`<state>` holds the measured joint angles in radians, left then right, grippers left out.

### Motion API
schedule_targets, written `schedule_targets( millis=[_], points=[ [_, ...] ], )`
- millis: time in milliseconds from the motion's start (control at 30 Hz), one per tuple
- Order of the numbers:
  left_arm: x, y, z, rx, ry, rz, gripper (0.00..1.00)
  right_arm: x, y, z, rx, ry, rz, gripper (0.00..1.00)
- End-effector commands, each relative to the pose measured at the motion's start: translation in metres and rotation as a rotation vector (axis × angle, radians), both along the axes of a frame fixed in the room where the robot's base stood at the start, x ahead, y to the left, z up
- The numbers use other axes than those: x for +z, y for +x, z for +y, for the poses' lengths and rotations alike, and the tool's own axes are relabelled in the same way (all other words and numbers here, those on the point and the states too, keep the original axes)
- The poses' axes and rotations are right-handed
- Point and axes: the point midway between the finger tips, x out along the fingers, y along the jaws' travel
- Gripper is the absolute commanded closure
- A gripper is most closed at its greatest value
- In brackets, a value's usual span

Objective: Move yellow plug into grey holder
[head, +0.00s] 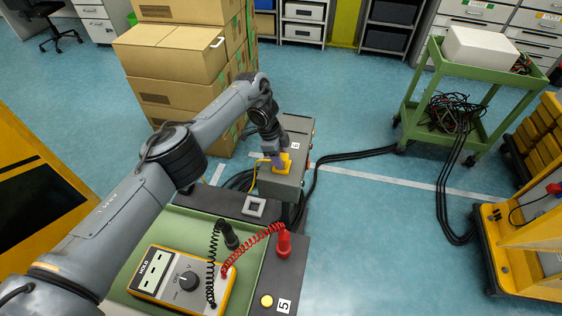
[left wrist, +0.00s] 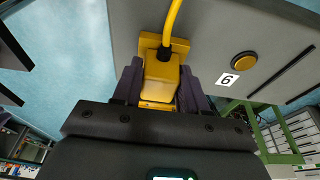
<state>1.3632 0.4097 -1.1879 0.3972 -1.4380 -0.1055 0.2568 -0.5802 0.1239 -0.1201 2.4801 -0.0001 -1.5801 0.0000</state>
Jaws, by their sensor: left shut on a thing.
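The yellow plug (left wrist: 161,75) sits between the two dark fingers of my left gripper (left wrist: 160,95) in the left wrist view. The fingers are shut on its sides. A yellow cable (left wrist: 172,22) runs from the plug. A yellow socket plate (left wrist: 150,44) on a grey box lies right behind the plug; I cannot tell whether they touch. In the head view my left gripper (head: 276,160) is at the top of this grey box (head: 283,180), largely hiding the plug. The grey holder (head: 254,207), a square frame with a dark opening, is on the dark panel nearer the camera, and looks empty.
A multimeter (head: 181,281) with coiled black and red leads lies on the green bench near the holder. A red plug (head: 284,243) stands upright to the right. Cardboard boxes (head: 180,60) are stacked behind my arm. Black cables (head: 340,156) cross the floor.

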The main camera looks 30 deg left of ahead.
Motion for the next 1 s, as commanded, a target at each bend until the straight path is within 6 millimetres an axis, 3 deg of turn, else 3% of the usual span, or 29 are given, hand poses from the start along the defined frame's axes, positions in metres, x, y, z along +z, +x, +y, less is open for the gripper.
schedule_targets(
  millis=[567, 1000],
  points=[
    [0.006, 0.0, 0.0, 0.0, 0.0, -0.001, 0.89, 0.006, 0.0, 0.002, -0.006, 0.008, 0.0, 0.57],
    [0.031, 0.0, 0.0, 0.0, 0.0, -0.001, 0.89, 0.028, 0.0, 0.0, 0.0, 0.0, 0.001, 0.57]
  ],
)
